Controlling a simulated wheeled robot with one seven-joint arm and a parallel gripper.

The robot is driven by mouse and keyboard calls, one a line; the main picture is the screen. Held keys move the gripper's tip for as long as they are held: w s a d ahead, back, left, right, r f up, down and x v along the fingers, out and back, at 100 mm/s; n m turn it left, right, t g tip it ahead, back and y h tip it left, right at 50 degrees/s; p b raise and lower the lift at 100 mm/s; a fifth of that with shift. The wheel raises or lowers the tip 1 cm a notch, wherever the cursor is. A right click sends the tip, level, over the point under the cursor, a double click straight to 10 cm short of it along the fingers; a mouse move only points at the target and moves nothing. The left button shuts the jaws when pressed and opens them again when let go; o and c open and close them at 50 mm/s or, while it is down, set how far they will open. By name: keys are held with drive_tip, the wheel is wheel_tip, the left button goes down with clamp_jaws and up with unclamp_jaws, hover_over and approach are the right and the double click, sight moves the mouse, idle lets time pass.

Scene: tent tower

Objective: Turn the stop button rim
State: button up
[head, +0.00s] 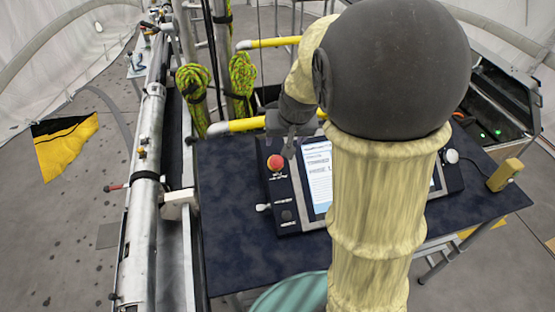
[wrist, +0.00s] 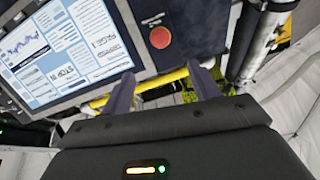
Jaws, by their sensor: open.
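The red stop button (head: 275,163) sits at the upper left of the dark control panel, left of its screen. It also shows in the wrist view (wrist: 160,37), at the top, ahead of the fingers. Its rim is too small to make out clearly. My gripper (head: 293,146) is just above and right of the button in the head view. In the wrist view its two dark fingers (wrist: 165,84) stand apart with nothing between them. The button appears beyond the fingertips, and I see no contact.
The control panel's screen (head: 319,176) is lit, partly behind my arm. The panel rests on a dark blue table (head: 240,240). Yellow bars (head: 237,126) and coiled green ropes (head: 193,85) stand behind left. A yellow block (head: 504,174) sits at the table's right.

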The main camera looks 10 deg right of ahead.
sight(277, 161)
drive_tip(key=b+x, duration=0.1)
drive_tip(key=x, duration=1.5)
drive_tip(key=shift+b, duration=0.4)
drive_tip(key=c, duration=1)
